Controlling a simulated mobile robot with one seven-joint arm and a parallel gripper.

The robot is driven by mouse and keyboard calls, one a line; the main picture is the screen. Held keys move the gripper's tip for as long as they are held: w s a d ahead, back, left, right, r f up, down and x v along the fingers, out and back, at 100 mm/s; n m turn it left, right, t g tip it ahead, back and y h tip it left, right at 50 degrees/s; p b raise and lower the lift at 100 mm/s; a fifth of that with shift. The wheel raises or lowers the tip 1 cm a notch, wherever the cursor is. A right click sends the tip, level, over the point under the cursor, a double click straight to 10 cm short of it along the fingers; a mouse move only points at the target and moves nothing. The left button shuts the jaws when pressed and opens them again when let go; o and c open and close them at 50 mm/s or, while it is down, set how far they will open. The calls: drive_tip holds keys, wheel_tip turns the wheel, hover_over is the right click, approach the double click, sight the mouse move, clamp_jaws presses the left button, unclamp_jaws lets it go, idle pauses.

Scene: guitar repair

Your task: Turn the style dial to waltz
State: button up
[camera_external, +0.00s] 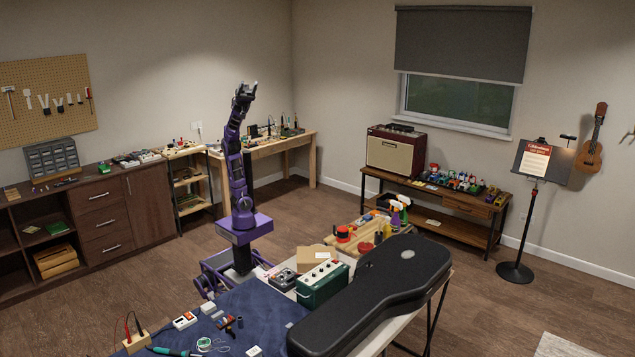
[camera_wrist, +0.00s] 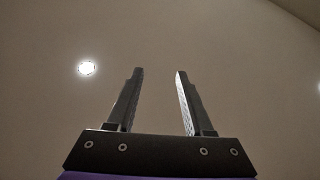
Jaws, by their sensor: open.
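My gripper (camera_external: 247,88) is raised high at the top of my upright arm, well above the tables. In the wrist view my gripper (camera_wrist: 158,75) has its two fingers apart with nothing between them, pointing at the ceiling. I cannot make out a style dial or any waltz label in either view. A dark green box with a pale top and small controls (camera_external: 322,284) stands on the near table, beside the guitar case. Small dark devices (camera_external: 282,278) lie just left of it; their markings are too small to read.
A black guitar case (camera_external: 385,285) covers the near table's right part; a blue mat (camera_external: 255,312) with small tools covers its left. An amplifier (camera_external: 396,150) and several pedals stand on the far bench (camera_external: 425,190). A music stand (camera_external: 538,165) is at right. Open floor lies between.

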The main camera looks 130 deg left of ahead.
drive_tip(key=w+a+f+n+y, duration=0.2)
drive_tip(key=w+a+f+n, duration=0.3)
drive_tip(key=a, duration=0.3)
drive_tip(key=w+a+f+n+y, duration=0.3)
drive_tip(key=w+a+f+n, duration=0.1)
drive_tip(key=w+a+f, duration=0.3)
drive_tip(key=w+f+n+g+p, duration=0.15)
drive_tip(key=w+f+g, duration=0.25)
drive_tip(key=f, duration=0.6)
drive_tip(key=w+f+n+g+p, duration=0.1)
drive_tip(key=w+f+n+g, duration=0.15)
drive_tip(key=f, duration=0.75)
drive_tip(key=n+g+y+p, duration=0.4)
drive_tip(key=n+g+y, duration=0.2)
drive_tip(key=g, duration=0.9)
hover_over(282, 275)
wheel_tip(282, 275, down, 44)
wheel_tip(282, 275, down, 17)
drive_tip(key=b, duration=0.2)
drive_tip(key=shift+s+b, duration=0.15)
drive_tip(key=shift+b, duration=0.15)
